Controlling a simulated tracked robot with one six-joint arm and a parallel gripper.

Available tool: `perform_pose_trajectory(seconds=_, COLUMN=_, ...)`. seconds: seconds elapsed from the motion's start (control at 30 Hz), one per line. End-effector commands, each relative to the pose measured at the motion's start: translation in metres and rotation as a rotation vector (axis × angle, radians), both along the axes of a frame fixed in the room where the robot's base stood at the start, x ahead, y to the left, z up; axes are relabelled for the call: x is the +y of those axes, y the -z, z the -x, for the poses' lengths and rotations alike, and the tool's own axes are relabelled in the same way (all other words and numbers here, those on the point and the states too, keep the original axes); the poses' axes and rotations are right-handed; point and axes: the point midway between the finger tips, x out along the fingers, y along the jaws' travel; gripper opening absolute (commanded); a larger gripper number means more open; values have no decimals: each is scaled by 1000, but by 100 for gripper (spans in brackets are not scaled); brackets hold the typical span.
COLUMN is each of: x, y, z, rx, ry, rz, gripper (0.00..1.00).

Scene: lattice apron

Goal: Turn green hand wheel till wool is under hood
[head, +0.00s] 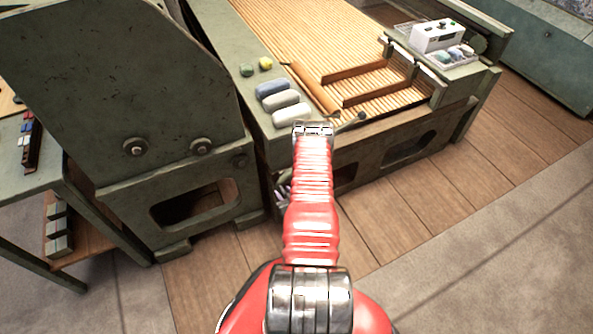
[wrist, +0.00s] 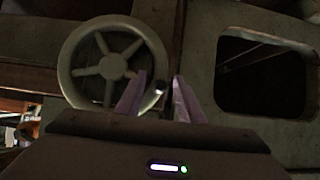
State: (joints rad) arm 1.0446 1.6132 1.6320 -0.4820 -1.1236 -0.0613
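The green hand wheel (wrist: 113,66) shows in the wrist view, spoked and upright, with a small dark knob (wrist: 161,88) by its right rim. My gripper (wrist: 159,78) is open, its two purple fingers on either side of the knob; I cannot tell whether they touch it. In the head view my red arm reaches down the machine's side, and the wheel cannot be made out there. Soft grey-blue and whitish rolls, perhaps wool (head: 280,101), lie on the ledge beside the slats.
Brown wooden strips (head: 375,88) and a wooden roller (head: 315,88) lie on the slats. A white box (head: 437,36) stands at the right end. A side table (head: 45,170) is at the left. The frame has a cut-out (wrist: 265,75) right of the wheel. Floor at right is clear.

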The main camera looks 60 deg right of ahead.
Motion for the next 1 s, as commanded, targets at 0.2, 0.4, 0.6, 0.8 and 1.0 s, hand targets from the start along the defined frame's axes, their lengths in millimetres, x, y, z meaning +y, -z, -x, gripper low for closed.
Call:
perform_pose_trajectory(seconds=0.2, x=12, y=3, z=19, rx=5, ry=3, rz=-7, gripper=34)
perform_pose_trajectory(seconds=0.4, x=21, y=4, z=34, rx=7, ry=3, rz=-8, gripper=34)
perform_pose_trajectory(seconds=0.6, x=30, y=4, z=50, rx=8, ry=4, rz=-10, gripper=34)
perform_pose_trajectory(seconds=0.8, x=36, y=4, z=58, rx=7, ry=4, rz=-10, gripper=34)
perform_pose_trajectory(seconds=1.0, x=36, y=4, z=58, rx=7, ry=3, rz=-10, gripper=34)
